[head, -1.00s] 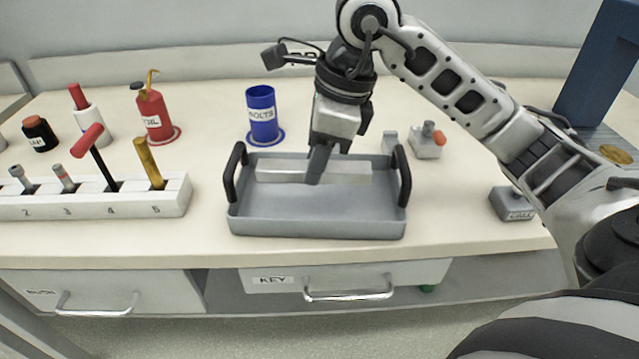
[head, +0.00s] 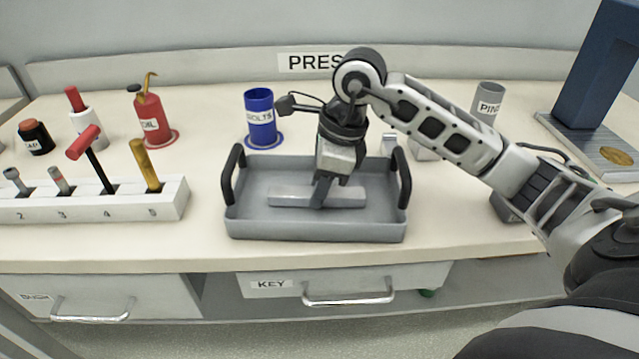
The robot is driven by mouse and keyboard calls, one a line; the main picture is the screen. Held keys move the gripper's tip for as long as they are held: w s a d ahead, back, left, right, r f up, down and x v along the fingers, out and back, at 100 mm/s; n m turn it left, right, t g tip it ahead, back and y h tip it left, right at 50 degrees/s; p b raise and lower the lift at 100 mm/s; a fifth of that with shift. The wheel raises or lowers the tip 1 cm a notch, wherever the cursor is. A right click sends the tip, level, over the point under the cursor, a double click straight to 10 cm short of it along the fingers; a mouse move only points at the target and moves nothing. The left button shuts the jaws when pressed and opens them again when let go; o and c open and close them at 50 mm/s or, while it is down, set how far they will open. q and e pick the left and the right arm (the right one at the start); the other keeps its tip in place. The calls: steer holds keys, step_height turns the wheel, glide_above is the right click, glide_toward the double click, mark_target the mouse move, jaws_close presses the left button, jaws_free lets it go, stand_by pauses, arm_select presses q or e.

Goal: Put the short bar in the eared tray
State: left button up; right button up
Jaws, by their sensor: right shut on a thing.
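The eared tray (head: 310,228) is a shallow grey tray with a black upright handle at each end, on the front middle of the bench. The short bar (head: 290,195) is a light grey bar lying level, left to right, within the tray's walls in the head view. My right gripper (head: 319,196) points down over the tray and is shut on the middle of the bar. I cannot tell whether the bar touches the tray floor. My left gripper is not in view.
A numbered tool rack (head: 90,203) stands left of the tray. A blue bolts cup (head: 262,120) and red oil can (head: 152,115) stand behind. A pins cup (head: 487,102) and blue press (head: 600,75) are at right. Drawers (head: 340,285) sit below the bench edge.

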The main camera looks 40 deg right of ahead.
mark_target(339, 193)
steer(key=shift+f, duration=0.2)
steer(key=o, duration=1.1)
steer(key=shift+r, duration=0.1)
steer(key=shift+c, duration=0.2)
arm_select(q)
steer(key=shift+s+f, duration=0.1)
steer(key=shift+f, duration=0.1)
arm_select(e)
steer(key=shift+r, duration=0.5)
arm_select(q)
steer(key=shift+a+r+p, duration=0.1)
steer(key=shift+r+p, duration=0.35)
steer(key=shift+p, duration=0.4)
arm_select(e)
steer(key=v, duration=1.1)
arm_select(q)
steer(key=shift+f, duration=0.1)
arm_select(e)
steer(key=shift+s+d+r, duration=0.1)
steer(key=shift+s, duration=0.05)
